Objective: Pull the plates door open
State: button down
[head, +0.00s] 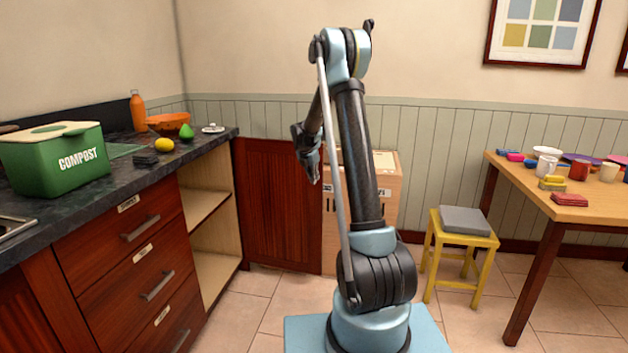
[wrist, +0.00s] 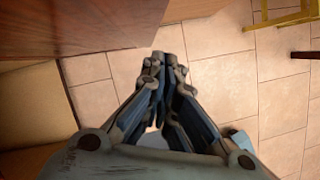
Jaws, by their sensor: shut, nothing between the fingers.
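A dark red-brown wooden door (head: 278,205) stands swung out at the far end of the counter, beside an open cabinet with pale shelves (head: 206,196). No plates label is readable on it, and no handle shows on the face I see. In the wrist view the door (wrist: 75,32) is at the upper left and the cabinet's pale inside (wrist: 32,105) at the left. My gripper (head: 315,177) hangs pointing down in front of the door's right edge. Its fingertips (wrist: 168,55) are together and empty, apart from the door in the wrist view, over floor tiles.
Drawers (head: 141,228) with bar handles line the counter's front at the left. A green compost bin (head: 60,160) stands on the counter. A wooden box-like cabinet (head: 385,195) is behind my arm. A yellow stool (head: 460,245) and a table (head: 560,205) stand right. Tiled floor (head: 262,310) is clear.

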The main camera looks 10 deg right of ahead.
jog(key=s+a+r, duration=0.2)
jog(key=s+r, duration=0.4)
jog(key=r, duration=0.3)
jog(key=s+d+r+m, duration=0.2)
jog(key=s+m, duration=0.1)
jog(key=s, duration=0.3)
jog(key=s+d+r+m, duration=0.1)
jog(key=s+r+m, duration=0.2)
jog(key=s, duration=0.3)
jog(key=s+d+f+m+g+y, duration=0.15)
jog(key=s+m, duration=0.55)
jog(key=s, duration=0.7)
jog(key=s+d+f+m+t+y, duration=0.15)
jog(key=s+m, duration=0.55)
jog(key=s, duration=0.8)
jog(key=s+f+m+g, duration=0.1)
jog(key=s+f+m, duration=0.6)
jog(key=s, duration=0.4)
jog(key=shift+d+f+m, duration=0.25)
jog(key=shift+f+m, duration=0.05)
jog(key=shift+f, duration=0.6)
